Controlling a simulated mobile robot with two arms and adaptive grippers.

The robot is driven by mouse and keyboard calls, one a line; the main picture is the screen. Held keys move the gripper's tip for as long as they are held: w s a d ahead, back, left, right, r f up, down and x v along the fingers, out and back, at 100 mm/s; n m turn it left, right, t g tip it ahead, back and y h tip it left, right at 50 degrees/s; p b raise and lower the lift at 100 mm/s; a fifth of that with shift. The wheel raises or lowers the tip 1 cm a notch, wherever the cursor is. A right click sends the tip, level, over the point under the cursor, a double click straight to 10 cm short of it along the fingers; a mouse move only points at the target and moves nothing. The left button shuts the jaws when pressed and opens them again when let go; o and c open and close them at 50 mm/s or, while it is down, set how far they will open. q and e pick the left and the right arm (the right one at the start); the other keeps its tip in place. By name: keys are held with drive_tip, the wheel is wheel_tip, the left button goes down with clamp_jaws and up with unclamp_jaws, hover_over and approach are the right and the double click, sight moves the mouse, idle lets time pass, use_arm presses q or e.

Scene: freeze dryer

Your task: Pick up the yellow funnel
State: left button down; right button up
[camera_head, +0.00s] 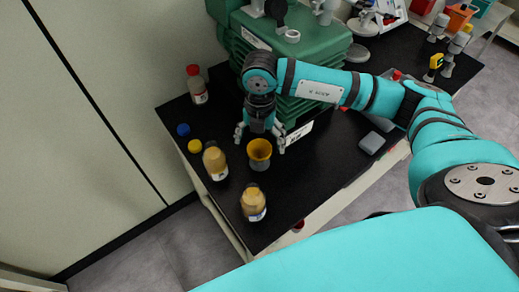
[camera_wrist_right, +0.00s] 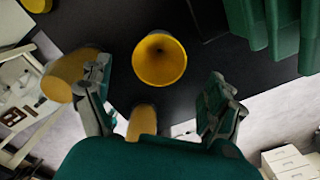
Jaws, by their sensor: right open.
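The yellow funnel (camera_head: 259,153) stands on the black table top, wide mouth up. In the right wrist view the funnel (camera_wrist_right: 160,60) shows its round mouth, ahead of and between my two fingers. My right gripper (camera_head: 260,139) is open above the table, just behind the funnel in the head view. The right gripper (camera_wrist_right: 160,105) has its fingers spread, with nothing held between them. I cannot tell if a finger touches the funnel. My left gripper is not in view.
Two bottles with yellowish contents (camera_head: 215,162) (camera_head: 253,203) stand close to the funnel. Blue (camera_head: 183,130) and yellow (camera_head: 194,146) caps and a red-capped bottle (camera_head: 197,85) are at the left. The green machine (camera_head: 300,45) stands behind. A grey block (camera_head: 372,143) lies right.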

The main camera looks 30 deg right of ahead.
sight(259, 152)
drive_tip(key=shift+f, duration=0.2)
drive_tip(key=shift+s+a+f+p, duration=0.1)
drive_tip(key=shift+f+p, duration=0.25)
wheel_tip(259, 152, down, 4)
drive_tip(key=shift+r+p, duration=0.15)
drive_tip(key=shift+p, duration=0.35)
drive_tip(key=shift+f, duration=0.3)
drive_tip(key=c, duration=0.5)
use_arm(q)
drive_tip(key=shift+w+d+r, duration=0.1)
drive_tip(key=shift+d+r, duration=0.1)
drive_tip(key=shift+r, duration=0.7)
use_arm(e)
drive_tip(key=c, duration=0.5)
